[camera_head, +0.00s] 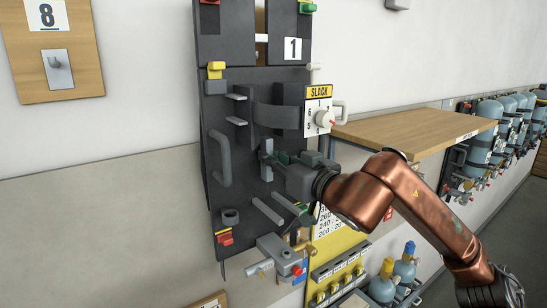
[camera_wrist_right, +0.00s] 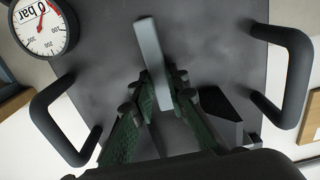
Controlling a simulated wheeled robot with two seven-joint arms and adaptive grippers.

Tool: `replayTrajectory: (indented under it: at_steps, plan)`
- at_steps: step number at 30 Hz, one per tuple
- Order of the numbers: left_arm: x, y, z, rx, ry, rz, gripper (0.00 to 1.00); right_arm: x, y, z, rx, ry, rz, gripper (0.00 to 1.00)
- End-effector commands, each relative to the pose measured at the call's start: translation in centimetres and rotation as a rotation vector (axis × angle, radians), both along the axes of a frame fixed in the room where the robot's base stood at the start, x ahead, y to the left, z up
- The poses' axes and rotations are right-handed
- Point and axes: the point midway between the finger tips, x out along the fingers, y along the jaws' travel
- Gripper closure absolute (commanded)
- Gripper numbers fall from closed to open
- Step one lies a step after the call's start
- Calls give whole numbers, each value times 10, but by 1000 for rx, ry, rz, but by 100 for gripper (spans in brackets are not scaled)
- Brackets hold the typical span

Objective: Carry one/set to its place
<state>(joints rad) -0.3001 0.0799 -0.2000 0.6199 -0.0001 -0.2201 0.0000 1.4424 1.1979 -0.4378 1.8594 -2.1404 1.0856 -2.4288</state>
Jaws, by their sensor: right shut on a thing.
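Set one is a tall dark backplate (camera_head: 243,185) with a white "1" label (camera_head: 292,49), side handles and a strap, upright in the middle of the head view. Its dark plate (camera_wrist_right: 200,45) fills the wrist view. My right gripper (camera_head: 277,160) is at the plate's middle, shut on a light grey bar (camera_wrist_right: 152,60) that stands out from it. The green finger pads (camera_wrist_right: 158,100) lie on both sides of the bar. A "SLACK" dial (camera_head: 319,112) is on the set's right side. The set's top is cut off. My left gripper is out of view.
A wooden shelf (camera_head: 415,130) juts out at right, close to my right arm. Several blue cylinders (camera_head: 485,130) line the right wall. A yellow panel (camera_head: 335,245) and more cylinders (camera_head: 404,268) stand below.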

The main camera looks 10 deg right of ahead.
Motion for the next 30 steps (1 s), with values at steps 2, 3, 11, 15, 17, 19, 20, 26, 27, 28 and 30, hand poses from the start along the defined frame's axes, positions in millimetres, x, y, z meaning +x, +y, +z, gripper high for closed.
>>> replayTrajectory:
  at_steps: [2, 3, 11, 15, 17, 19, 20, 26, 27, 28, 30]
  plan:
    - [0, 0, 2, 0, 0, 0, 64, 0, 0, 7, 3, -13, 2, 100]
    - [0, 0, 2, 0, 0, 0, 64, 1, 1, 7, 3, -13, 2, 100]
    - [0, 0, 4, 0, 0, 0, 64, 6, 3, 7, 3, -13, 3, 100]
    - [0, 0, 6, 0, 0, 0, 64, 9, 5, 7, 2, -13, 3, 100]
    - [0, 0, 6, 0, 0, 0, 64, 10, 5, 7, 3, -14, 3, 100]
    - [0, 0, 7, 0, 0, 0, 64, 12, 5, 7, 3, -14, 3, 100]
    - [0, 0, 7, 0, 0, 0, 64, 13, 6, 7, 3, -14, 2, 100]
    - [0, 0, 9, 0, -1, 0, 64, 17, 7, 7, 4, -14, 2, 100]
    - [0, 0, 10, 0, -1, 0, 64, 18, 7, 7, 4, -14, 2, 100]
    - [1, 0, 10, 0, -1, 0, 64, 18, 7, 7, 3, -13, 2, 100]
    - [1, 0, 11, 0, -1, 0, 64, 20, 8, 7, 3, -13, 2, 100]
